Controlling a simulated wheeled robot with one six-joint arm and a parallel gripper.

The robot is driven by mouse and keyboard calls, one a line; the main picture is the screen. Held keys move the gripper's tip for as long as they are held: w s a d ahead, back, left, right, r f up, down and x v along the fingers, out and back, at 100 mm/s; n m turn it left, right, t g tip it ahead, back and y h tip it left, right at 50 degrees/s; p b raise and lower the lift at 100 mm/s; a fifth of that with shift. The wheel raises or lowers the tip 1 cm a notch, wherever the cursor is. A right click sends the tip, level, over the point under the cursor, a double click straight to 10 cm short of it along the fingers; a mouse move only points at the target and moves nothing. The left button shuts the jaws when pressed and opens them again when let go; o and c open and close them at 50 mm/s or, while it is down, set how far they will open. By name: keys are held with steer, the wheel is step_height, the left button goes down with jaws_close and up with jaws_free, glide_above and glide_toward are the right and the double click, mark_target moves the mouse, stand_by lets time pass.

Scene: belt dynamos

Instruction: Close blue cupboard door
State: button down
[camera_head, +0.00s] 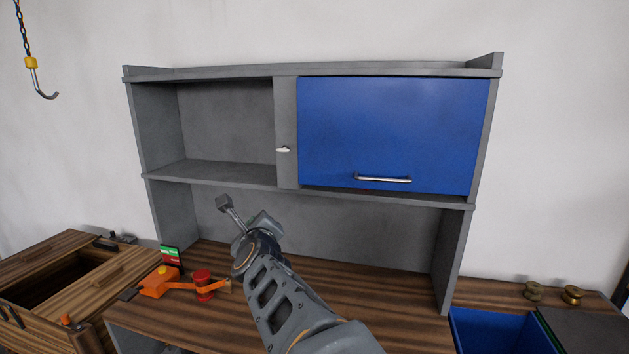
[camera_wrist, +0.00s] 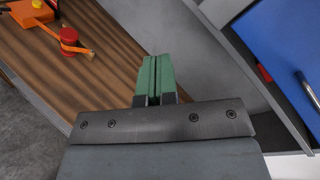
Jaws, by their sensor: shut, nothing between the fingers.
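The blue cupboard door (camera_head: 395,125) covers the right half of the grey wall cupboard in the head view. It hangs almost flush, with a thin dark gap along its bottom edge. A silver bar handle (camera_head: 383,179) sits near that edge. In the wrist view, part of the door (camera_wrist: 283,50) and its handle (camera_wrist: 311,90) show at right, with a dark opening beside the door's edge. My gripper (camera_wrist: 156,62) has its green fingers pressed together and empty. It is below and left of the door, over the wooden worktop, touching nothing visible. In the head view its fingers are hard to make out.
The grey cupboard (camera_head: 285,110) has an open, empty left bay. An orange device with a red knob (camera_head: 203,278) sits on the worktop (camera_wrist: 100,50) at left. A small red thing (camera_wrist: 264,73) shows in the opening beside the door. A hook (camera_head: 42,88) hangs at upper left.

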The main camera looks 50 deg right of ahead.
mark_target(317, 180)
steer(key=s+d+r+m+g+h, duration=0.2)
steer(key=s+d+m+h, duration=0.1)
steer(key=d+m, duration=0.3)
steer(key=s+d+r+m+g+h, duration=0.2)
steer(key=d+m+g+h, duration=0.15)
steer(key=m, duration=0.45)
steer(key=shift+t, duration=0.25)
steer(key=p+x, duration=0.4)
steer(key=x, duration=0.8)
steer(key=shift+s+d+r, duration=0.1)
steer(key=shift+d+r, duration=0.05)
steer(key=shift+d, duration=0.2)
steer(key=shift+w+d+p, duration=0.3)
steer(key=shift+w+d, duration=0.05)
steer(key=shift+d, duration=0.25)
